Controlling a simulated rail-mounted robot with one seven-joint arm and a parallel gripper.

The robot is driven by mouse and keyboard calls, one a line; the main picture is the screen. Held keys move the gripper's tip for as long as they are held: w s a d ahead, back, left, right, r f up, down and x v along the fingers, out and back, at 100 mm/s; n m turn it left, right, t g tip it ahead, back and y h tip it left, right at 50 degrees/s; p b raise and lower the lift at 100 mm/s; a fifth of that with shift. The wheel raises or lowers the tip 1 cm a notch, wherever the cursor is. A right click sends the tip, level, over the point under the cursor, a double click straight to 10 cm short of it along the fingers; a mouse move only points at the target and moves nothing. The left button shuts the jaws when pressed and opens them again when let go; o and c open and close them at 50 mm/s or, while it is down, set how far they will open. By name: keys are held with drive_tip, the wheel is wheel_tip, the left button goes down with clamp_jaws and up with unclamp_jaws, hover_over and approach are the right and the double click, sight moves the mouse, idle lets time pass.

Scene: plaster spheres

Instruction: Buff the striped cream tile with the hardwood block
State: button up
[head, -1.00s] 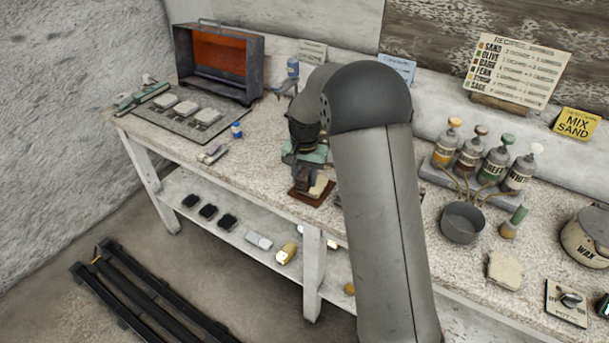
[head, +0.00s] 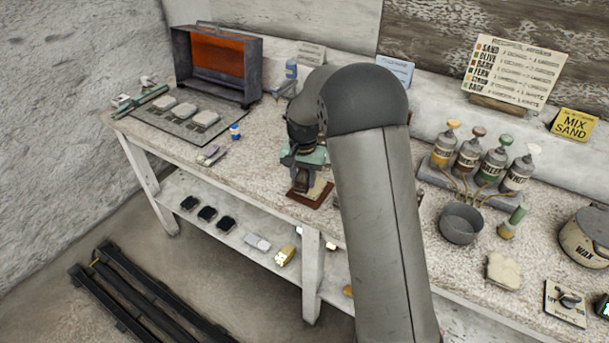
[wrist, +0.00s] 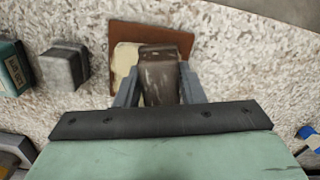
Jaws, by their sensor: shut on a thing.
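My gripper (wrist: 160,92) is shut on the brown hardwood block (wrist: 158,72), with one grey finger on each side of it. The block covers much of the cream tile (wrist: 125,62), whose left part shows in the wrist view; I cannot make out its stripes. The tile lies on a reddish-brown mat (wrist: 181,39). In the head view my gripper (head: 302,170) points down over the mat (head: 309,203), and the tile (head: 319,188) shows to its right. The block appears to be at the tile, but I cannot tell if they touch.
A grey block (wrist: 65,66) and a teal box (wrist: 12,70) stand left of the mat in the wrist view. A metal pot (head: 461,222) and several labelled bottles (head: 468,153) are at the right.

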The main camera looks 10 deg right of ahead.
drive_tip(key=shift+s+a+f+b, duration=0.15)
drive_tip(key=shift+s+a+b, duration=0.25)
drive_tip(key=shift+s, duration=0.45)
drive_tip(key=shift+w+d+r+p, duration=0.1)
drive_tip(key=shift+w+d+p, duration=0.3)
drive_tip(key=shift+w, duration=0.45)
drive_tip(key=shift+w+d+r+p, duration=0.1)
drive_tip(key=shift+w+d+p, duration=0.3)
drive_tip(key=shift+w, duration=0.4)
drive_tip(key=shift+s+f, duration=0.1)
drive_tip(key=shift+s+a+b, duration=0.35)
drive_tip(key=shift+s+a, duration=0.1)
drive_tip(key=shift+s, duration=0.35)
drive_tip(key=shift+s+a+b, duration=0.3)
drive_tip(key=shift+s+a, duration=0.1)
drive_tip(key=shift+s, duration=0.35)
drive_tip(key=shift+w+d+r+p, duration=0.45)
drive_tip(key=shift+w+r+p, duration=0.3)
drive_tip(key=shift+w+p, duration=0.1)
